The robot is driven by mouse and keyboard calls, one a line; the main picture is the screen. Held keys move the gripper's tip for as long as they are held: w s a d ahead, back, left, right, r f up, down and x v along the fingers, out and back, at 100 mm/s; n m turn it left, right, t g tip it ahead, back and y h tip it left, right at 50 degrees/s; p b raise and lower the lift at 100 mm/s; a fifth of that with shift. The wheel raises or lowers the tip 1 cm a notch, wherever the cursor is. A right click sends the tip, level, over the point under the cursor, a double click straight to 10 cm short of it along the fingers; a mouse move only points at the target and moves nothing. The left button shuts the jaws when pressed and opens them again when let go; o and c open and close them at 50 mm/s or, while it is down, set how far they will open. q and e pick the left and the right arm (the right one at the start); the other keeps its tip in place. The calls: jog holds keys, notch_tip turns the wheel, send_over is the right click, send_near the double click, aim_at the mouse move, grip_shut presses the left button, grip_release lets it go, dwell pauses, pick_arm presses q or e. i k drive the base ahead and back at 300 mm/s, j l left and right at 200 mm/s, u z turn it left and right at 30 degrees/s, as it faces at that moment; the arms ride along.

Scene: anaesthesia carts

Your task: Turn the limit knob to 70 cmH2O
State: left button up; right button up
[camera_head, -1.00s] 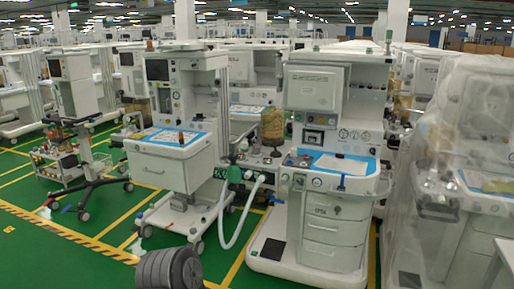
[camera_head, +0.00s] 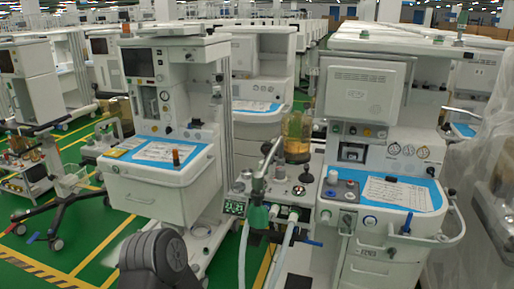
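An anaesthesia cart (camera_head: 368,110) with a white body stands right of centre. A small dark round knob (camera_head: 298,190) sits on this unit below the canister. It may be the limit knob, but its scale is too small to read. A dark grey rounded part of my own arm shows at the bottom, left of centre. Neither of my grippers shows.
A second cart (camera_head: 160,187) with a blue-edged tray stands to the left. A wheeled trolley (camera_head: 22,172) is at the far left. A plastic-covered cart (camera_head: 490,200) stands close on the right.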

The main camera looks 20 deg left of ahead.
aim_at(281, 171)
jog(key=i+j, duration=0.6)
jog(key=j, duration=0.15)
jog(key=i+j, duration=0.55)
jog(key=j, duration=0.2)
